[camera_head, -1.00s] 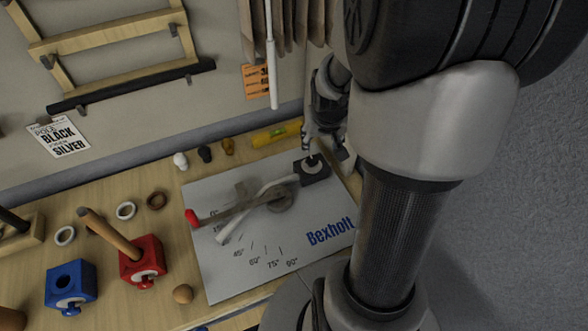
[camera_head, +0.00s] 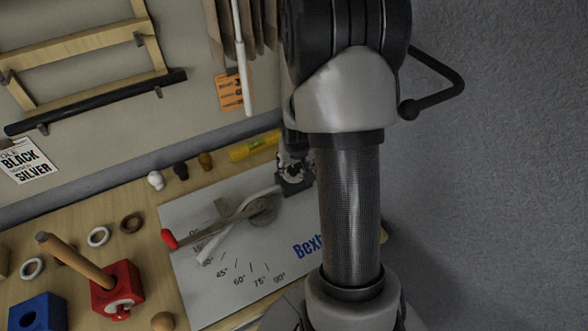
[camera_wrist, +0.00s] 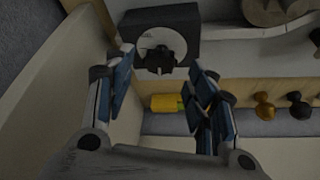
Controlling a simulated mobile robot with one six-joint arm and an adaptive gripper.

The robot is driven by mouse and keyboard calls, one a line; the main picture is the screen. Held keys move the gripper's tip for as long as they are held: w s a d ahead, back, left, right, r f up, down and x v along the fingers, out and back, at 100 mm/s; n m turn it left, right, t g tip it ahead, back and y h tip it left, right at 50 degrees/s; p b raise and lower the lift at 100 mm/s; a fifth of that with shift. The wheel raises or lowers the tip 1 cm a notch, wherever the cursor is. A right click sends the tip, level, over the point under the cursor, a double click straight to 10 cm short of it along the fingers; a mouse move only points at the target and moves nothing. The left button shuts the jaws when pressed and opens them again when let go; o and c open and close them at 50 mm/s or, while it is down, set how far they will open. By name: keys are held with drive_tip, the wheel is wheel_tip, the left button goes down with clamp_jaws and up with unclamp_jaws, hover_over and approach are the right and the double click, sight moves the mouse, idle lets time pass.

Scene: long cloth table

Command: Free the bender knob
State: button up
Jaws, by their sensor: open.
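The bender is a pale "Bexholt" plate (camera_head: 205,300) with angle marks, a lever with a red grip (camera_head: 169,239), and a pale tube (camera_head: 232,225) running into a dark block (camera_head: 297,186) at the back right. In the wrist view the dark block (camera_wrist: 192,32) has a white round face with the black knob (camera_wrist: 160,60) in its middle. My gripper (camera_wrist: 161,75) is open, with its blue-padded fingers on either side of the knob in that picture. I cannot tell whether they touch it. In the head view my gripper (camera_head: 292,150) is just above the block, partly hidden.
A yellow level (camera_head: 253,147) lies behind the plate, beside small white, black and brown knobs (camera_head: 181,171). Rings (camera_head: 98,237), a red block with a wooden handle (camera_head: 118,292) and a blue block (camera_head: 38,312) stand left. A wall with a rack (camera_head: 85,60) rises behind.

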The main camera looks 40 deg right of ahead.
drive_tip(key=shift+x, duration=1.2)
drive_tip(key=shift+c, duration=0.5)
drive_tip(key=c, duration=0.9)
drive_tip(key=shift+r, duration=0.15)
drive_tip(key=shift+c, duration=0.3)
